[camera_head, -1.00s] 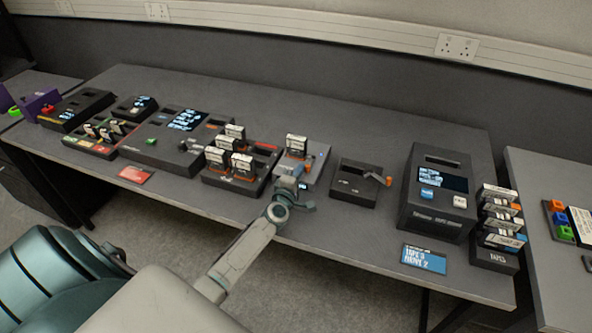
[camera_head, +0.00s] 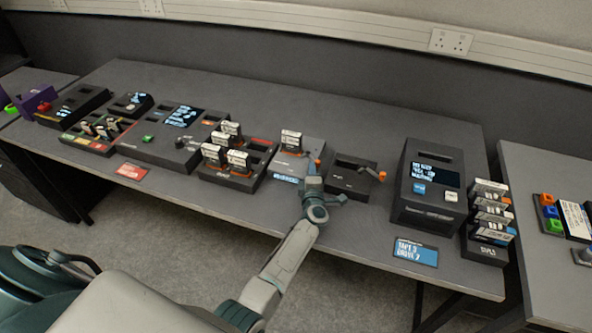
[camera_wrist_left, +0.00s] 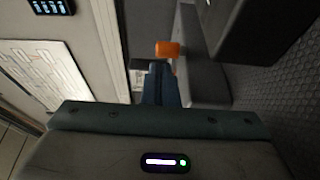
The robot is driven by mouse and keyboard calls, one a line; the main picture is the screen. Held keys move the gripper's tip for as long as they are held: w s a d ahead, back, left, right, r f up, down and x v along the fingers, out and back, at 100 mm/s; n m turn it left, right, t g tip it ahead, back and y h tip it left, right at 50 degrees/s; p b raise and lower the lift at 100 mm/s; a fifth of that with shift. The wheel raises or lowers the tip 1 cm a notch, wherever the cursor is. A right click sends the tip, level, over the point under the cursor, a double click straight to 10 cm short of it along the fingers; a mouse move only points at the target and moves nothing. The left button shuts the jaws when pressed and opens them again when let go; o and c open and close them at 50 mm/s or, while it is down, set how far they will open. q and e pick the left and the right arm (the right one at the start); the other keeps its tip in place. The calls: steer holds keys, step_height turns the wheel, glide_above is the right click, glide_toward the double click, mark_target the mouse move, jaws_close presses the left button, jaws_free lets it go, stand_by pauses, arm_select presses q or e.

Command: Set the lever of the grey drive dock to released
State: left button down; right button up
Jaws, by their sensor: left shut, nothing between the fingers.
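The grey drive dock (camera_head: 312,149) stands mid-table in the head view, with a white-labelled tape (camera_head: 291,141) upright in it. An orange lever tip (camera_head: 318,164) shows at its right side, and an orange tip also shows in the left wrist view (camera_wrist_left: 167,48). My left gripper (camera_head: 311,183) is shut and empty at the dock's front right corner. In the wrist view its fingers (camera_wrist_left: 155,84) are just below the orange tip; I cannot tell whether they touch. The lever's arm is mostly hidden. My right gripper is not in view.
A black dock (camera_head: 352,183) with its own orange-tipped lever (camera_head: 381,175) stands close on the right. A black tape rack (camera_head: 232,178) is on the left. A large black unit (camera_head: 425,215) stands further right. The table's front edge runs beneath my left arm.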

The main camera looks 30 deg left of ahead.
arm_select(q)
steer(key=shift+w+d+b, duration=0.35)
steer(key=shift+w+d, duration=0.55)
steer(key=shift+d, duration=0.25)
